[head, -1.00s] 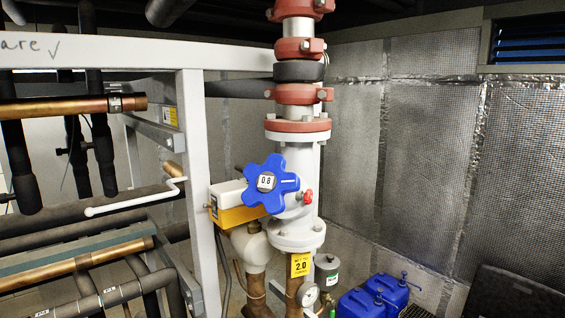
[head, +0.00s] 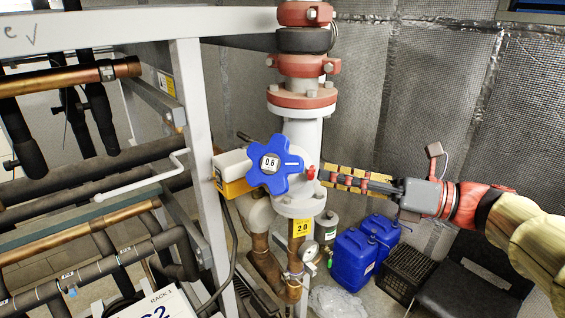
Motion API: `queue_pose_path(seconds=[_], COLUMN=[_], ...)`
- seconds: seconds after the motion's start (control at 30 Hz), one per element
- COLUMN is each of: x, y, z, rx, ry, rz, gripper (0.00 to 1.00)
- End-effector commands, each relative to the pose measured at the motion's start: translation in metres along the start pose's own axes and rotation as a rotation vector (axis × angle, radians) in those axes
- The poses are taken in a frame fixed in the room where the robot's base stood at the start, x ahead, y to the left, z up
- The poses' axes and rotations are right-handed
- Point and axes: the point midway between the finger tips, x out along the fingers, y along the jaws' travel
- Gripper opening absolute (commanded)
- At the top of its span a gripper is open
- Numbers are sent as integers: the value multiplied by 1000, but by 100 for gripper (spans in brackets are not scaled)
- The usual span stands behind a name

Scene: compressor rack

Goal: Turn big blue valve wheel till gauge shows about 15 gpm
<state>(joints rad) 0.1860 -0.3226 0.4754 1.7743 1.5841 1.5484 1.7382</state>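The big blue valve wheel (head: 274,165) has rounded lobes and a white centre plate that seems to read 0.8, with a white mark on its right lobe. It is mounted on the front of the white vertical pipe (head: 301,135). A small round gauge (head: 309,251) sits low beside the copper pipe; its reading is too small to tell. My gripper (head: 323,177) has yellow-and-black fingers and points left. Its tips are by the small red handle (head: 311,173), right of the wheel and apart from it. I cannot tell how far the fingers are open.
A white frame post (head: 200,160) and dark and copper pipes fill the left. A yellow tag (head: 302,228) hangs below the valve. Blue canisters (head: 355,258), a black crate (head: 405,275) and a black chair (head: 470,290) stand at the lower right.

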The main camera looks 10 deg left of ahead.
Motion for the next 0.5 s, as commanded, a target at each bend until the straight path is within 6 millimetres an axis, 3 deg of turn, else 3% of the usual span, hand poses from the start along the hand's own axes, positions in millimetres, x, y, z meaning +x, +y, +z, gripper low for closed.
queue_pose_path(seconds=[0.23,0.5], x=[13,61], y=[1,2], z=[-1,-2], rx=[50,49], ry=[4,7], rz=[2,4], gripper=[24,24])
